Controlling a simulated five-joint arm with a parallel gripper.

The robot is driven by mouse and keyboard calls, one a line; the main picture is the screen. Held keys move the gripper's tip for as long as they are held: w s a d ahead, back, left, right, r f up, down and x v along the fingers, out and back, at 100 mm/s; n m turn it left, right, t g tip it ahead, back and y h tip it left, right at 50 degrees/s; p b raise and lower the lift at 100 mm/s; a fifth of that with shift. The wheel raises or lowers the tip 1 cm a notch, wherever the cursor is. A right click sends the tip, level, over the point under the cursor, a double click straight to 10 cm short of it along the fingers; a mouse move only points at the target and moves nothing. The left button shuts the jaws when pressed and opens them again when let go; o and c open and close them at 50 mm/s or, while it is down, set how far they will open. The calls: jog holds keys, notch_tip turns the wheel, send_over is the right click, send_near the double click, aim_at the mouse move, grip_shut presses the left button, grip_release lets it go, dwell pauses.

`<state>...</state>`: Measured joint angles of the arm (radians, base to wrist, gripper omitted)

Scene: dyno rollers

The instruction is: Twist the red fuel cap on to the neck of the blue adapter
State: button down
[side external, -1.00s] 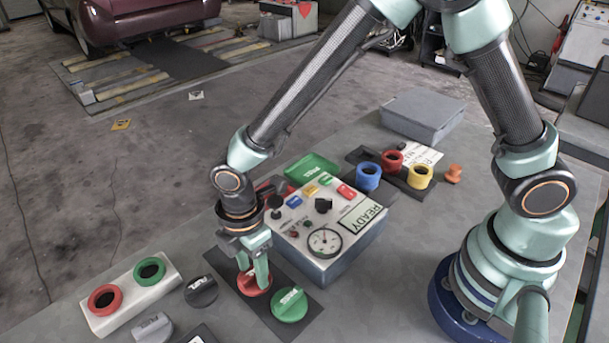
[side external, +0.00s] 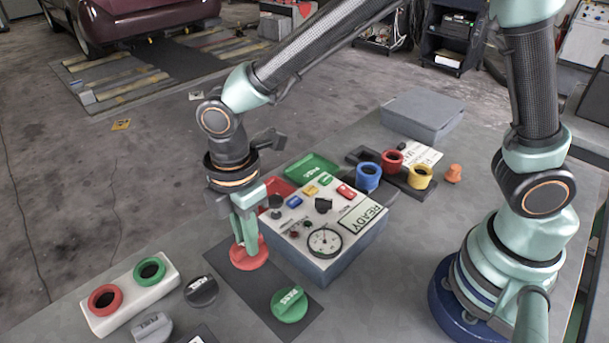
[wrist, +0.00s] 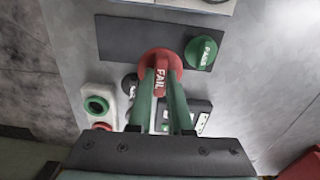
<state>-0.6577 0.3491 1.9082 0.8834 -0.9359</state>
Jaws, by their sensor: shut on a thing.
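The red cap (side external: 250,258) is between the fingers of my gripper (side external: 245,240), which is shut on its raised grip bar. It hangs a little above the dark mat (side external: 258,296). In the wrist view the red cap (wrist: 161,60) shows white lettering that looks like FAIL, with my gripper's fingers (wrist: 160,88) on both sides of the bar. The blue adapter (side external: 368,184) stands upright at the back right, its round neck open at the top. It is well apart from the cap and cannot be made out in the wrist view.
A control box (side external: 332,225) with a READY label stands between my gripper and the blue adapter. Red (side external: 393,165) and yellow (side external: 419,181) rings stand beside the adapter. A green cap (side external: 290,304) lies on the mat. A white block (side external: 133,300) with two rings is at front left.

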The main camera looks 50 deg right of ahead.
notch_tip(320, 180, up, 12)
jog(key=w+d+m, duration=0.4)
jog(key=d, duration=0.7)
jog(key=s+d+m, duration=0.2)
jog(key=d+m, duration=0.2)
jog(key=d, duration=0.7)
jog(key=s+d+m, duration=0.2)
jog(key=d+m, duration=0.2)
jog(key=d, duration=0.8)
jog(key=shift+a+f, duration=0.2)
jog(key=shift+f, duration=2.7)
jog(key=shift+a+f, duration=0.2)
jog(key=shift+f, duration=2.7)
jog(key=shift+f, duration=0.85)
